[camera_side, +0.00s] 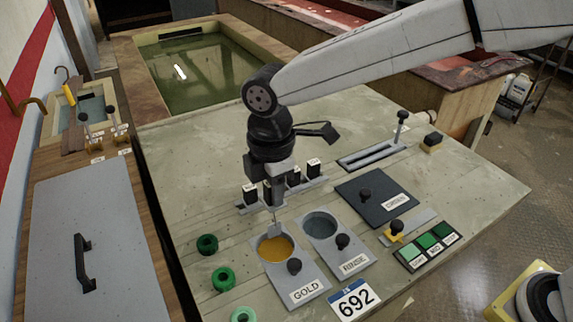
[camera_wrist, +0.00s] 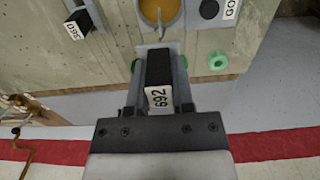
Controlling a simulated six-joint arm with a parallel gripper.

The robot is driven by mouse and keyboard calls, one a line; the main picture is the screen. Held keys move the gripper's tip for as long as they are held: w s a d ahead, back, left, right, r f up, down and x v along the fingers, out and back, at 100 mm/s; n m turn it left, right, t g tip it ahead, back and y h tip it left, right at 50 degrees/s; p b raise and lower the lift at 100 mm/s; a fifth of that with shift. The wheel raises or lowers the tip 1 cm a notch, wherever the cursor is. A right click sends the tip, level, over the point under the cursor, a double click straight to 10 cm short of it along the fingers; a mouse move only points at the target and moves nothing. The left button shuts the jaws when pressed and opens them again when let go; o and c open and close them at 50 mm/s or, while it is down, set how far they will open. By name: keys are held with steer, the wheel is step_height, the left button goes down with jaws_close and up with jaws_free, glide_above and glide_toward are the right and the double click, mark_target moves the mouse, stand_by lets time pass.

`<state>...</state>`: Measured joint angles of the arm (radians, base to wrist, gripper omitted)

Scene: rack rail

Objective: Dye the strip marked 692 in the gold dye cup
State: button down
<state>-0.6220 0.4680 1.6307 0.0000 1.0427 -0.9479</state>
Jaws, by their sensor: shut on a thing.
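My gripper (camera_side: 268,192) is shut on the black-topped strip holder labelled 692 (camera_wrist: 159,98), which the wrist view shows between its fingers. A thin pale strip (camera_side: 274,228) hangs down from it. The gold dye cup (camera_side: 275,249), filled with orange-yellow liquid, sits in a grey plate marked GOLD; the wrist view shows part of it (camera_wrist: 160,12) at the top. The strip's lower end is at the cup's back edge in the side view; I cannot tell whether it touches the dye. A card reading 692 (camera_side: 353,299) lies at the bench's front edge.
The rinse cup (camera_side: 320,226) is right beside the gold cup. A rack (camera_side: 246,208) with several black-topped holders stands behind. A dark lidded plate (camera_side: 376,196) and green swatches (camera_side: 428,246) lie to the right. Green rings (camera_side: 222,278) sit to the left.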

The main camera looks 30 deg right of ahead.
mark_target(275, 223)
steer(key=shift+f, duration=0.3)
steer(key=shift+f, duration=4.9)
stand_by(2.8)
